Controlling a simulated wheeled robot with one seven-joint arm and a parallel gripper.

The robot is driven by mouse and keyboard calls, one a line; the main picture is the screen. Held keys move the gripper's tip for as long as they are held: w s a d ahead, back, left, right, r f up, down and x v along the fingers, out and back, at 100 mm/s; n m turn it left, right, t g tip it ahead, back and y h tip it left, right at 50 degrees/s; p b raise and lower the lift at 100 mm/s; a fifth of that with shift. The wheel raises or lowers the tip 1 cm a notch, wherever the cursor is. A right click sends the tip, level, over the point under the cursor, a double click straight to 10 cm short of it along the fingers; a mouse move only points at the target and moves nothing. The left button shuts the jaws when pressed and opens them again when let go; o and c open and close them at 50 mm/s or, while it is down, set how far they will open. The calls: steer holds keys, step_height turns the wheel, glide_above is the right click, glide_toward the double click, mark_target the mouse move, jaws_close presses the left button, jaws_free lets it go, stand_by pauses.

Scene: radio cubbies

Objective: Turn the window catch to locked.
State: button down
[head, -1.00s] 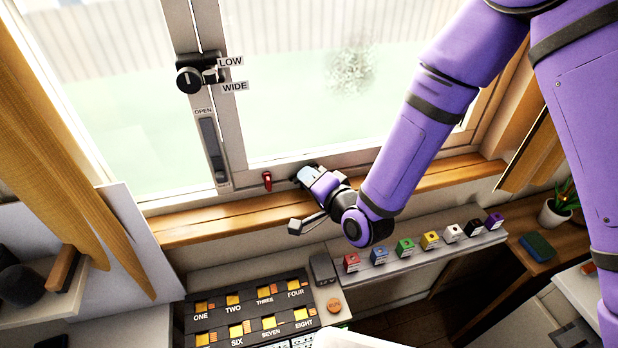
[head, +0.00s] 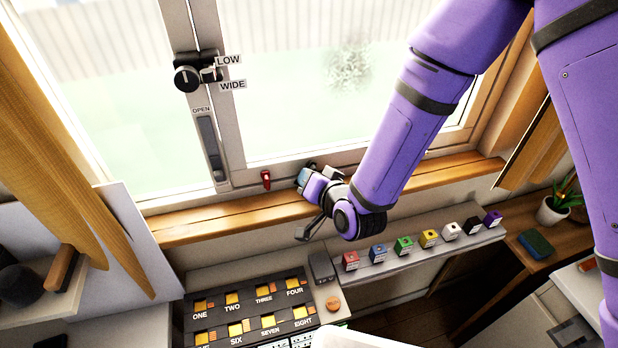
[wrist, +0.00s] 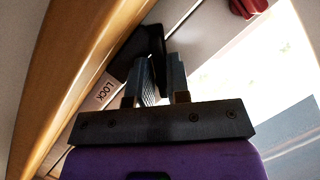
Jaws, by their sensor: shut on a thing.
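The window catch (wrist: 148,48) is a dark handle on the pale window frame, seen in the wrist view beside a LOCK label (wrist: 105,88). My gripper (wrist: 158,75) is shut on the catch, with a finger on either side of it. In the head view my gripper (head: 304,178) is at the bottom rail of the window, just above the wooden sill, and covers most of the catch. The exact angle of the catch is hard to tell.
A small red lever (head: 265,179) is on the frame left of my gripper. A black knob (head: 187,78) sits higher on the frame. Several coloured cubes (head: 404,244) line a ledge below the sill (head: 230,219), right of a panel of numbered cubbies (head: 250,310).

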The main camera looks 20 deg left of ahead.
steer(key=n+h, duration=0.2)
steer(key=n, duration=0.1)
steer(key=shift+d+f+t, duration=0.15)
steer(key=shift+d+t, duration=0.05)
steer(key=shift+t, duration=0.2)
steer(key=shift+w+d+n+t+h, duration=0.15)
steer(key=shift+n+h, duration=0.15)
steer(key=shift+n, duration=0.2)
steer(key=shift+w+d+n+t+h, duration=0.15)
steer(key=shift+n+h, duration=0.15)
steer(key=shift+n, duration=0.2)
steer(key=c, duration=1.2)
jaws_free()
steer(key=v, duration=1.1)
steer(key=shift+a, duration=0.15)
